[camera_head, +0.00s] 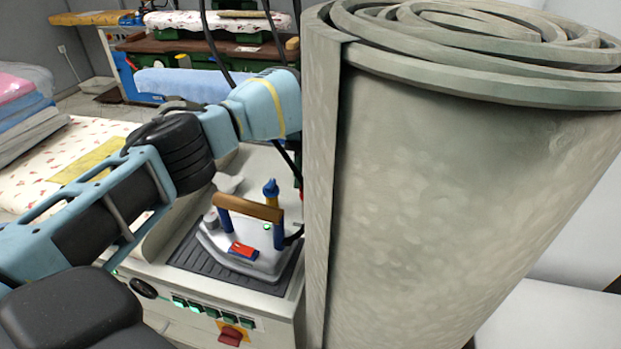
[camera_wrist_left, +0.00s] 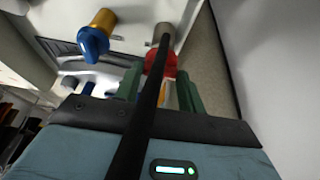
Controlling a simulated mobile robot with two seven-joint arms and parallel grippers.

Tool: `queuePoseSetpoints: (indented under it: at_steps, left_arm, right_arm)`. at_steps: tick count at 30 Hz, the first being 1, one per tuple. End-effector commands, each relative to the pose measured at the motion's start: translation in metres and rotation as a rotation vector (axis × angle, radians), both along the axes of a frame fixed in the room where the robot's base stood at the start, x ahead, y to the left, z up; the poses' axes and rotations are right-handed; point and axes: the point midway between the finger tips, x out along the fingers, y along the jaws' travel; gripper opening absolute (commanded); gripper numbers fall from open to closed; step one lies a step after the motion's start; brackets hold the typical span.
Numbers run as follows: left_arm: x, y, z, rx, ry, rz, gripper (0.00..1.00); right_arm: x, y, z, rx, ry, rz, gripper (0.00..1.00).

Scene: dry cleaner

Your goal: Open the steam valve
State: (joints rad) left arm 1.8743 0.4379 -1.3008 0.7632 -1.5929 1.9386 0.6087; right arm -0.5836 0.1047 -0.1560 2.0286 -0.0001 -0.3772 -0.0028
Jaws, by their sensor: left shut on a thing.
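A red valve knob (camera_wrist_left: 160,63) on a metal stem shows in the left wrist view. My left gripper (camera_wrist_left: 160,88) has its green fingers shut on this knob, with a black cable crossing in front of them. In the head view my left arm reaches in from the left over the ironing unit. Its gripper is mostly hidden behind the large rolled carpet. A blue knob (camera_wrist_left: 93,43) on a brass stem sits to the left in the wrist view. A blue knob also stands behind the iron in the head view (camera_head: 271,188). My right gripper is not in view.
The rolled carpet (camera_head: 440,200) fills the right side and blocks the view. An iron (camera_head: 246,240) with a wooden handle rests on a dark mat (camera_head: 190,260) on the unit. Green-lit buttons (camera_head: 195,307) and a red switch (camera_head: 230,336) are on its front. Black cables hang by my arm.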

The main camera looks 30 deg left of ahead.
Motion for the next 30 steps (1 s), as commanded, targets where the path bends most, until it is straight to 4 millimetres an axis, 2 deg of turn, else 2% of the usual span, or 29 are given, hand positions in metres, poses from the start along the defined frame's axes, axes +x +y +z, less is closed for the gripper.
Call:
queuePoseSetpoints:
  at_steps: [16, 17, 21, 30]
  left_arm:
    - [0.0006, -0.0001, 0.0012, 0.001, -0.004, -0.025, 0.16]
    - [0.0006, -0.0001, 0.0012, 0.001, -0.004, -0.025, 0.42]
    - [0.0005, -0.0002, 0.0009, 0.001, -0.003, -0.024, 0.6]
    - [0.0003, -0.0001, 0.0002, 0.001, -0.001, -0.023, 0.61]
  right_arm:
    - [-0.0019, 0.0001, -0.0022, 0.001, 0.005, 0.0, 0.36]
    - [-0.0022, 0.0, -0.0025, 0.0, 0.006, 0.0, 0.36]
    - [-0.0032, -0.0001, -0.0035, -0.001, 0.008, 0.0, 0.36]
    - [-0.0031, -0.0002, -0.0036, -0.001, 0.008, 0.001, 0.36]
